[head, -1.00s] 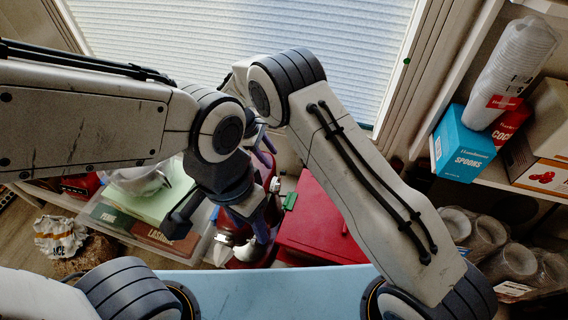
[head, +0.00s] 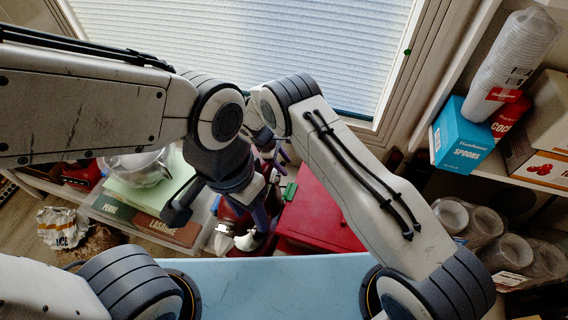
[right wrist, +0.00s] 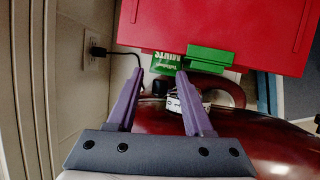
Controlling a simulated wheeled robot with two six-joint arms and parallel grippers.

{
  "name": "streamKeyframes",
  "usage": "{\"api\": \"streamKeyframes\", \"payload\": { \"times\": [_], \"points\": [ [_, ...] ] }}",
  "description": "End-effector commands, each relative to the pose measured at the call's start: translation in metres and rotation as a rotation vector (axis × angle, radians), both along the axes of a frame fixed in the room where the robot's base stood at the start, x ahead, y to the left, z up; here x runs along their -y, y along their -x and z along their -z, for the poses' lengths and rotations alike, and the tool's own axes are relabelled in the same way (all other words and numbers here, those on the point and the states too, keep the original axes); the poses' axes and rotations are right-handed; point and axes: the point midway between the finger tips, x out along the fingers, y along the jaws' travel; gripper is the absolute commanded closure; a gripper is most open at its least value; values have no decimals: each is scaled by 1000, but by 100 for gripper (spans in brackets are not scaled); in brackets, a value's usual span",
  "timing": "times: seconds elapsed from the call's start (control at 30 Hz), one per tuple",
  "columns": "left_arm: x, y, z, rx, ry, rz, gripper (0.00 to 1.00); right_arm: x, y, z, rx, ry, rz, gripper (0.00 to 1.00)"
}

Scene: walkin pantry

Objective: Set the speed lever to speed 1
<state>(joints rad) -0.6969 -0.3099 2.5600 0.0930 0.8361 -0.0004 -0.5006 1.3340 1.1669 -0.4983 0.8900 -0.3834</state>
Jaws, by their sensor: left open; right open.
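A dark red glossy appliance, seemingly the mixer (head: 228,212), stands under my arms in the head view, mostly hidden. Its rounded body (right wrist: 275,145) fills the lower right of the right wrist view. A small silver piece (right wrist: 184,98) shows beside the right finger there; I cannot tell whether it is the speed lever. No speed marks are readable. My right gripper (right wrist: 158,75) is open and empty, with its fingers over the appliance's edge. My left gripper (head: 252,215) is open beside the appliance in the head view; its fingertips are partly hidden and contact is unclear.
A red box (head: 318,212) with a green latch (right wrist: 210,57) stands close to the right of the appliance. A bin with packages (head: 170,232) and a glass bowl (head: 138,163) are to the left. A plug and cord (right wrist: 100,51) are on the wall. Shelves stand at right.

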Motion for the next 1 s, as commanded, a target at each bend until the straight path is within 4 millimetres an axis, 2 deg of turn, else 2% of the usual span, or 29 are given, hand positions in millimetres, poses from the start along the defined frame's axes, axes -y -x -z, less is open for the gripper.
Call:
{"api": "streamKeyframes", "payload": {
  "times": [0.2,0.33,0.63,0.77,1.0],
  "points": [
    [0,0,0,0,0,0,51,0,0,0,0,0,0,49],
    [0,0,0,0,0,0,51,0,0,0,0,0,0,98],
    [0,0,-2,0,0,0,51,-1,2,-1,22,10,-1,100],
    [0,0,-4,0,0,0,51,-2,6,-4,92,37,-4,100],
    [0,0,7,0,0,0,51,-5,13,-5,236,84,-5,100]
  ]
}}
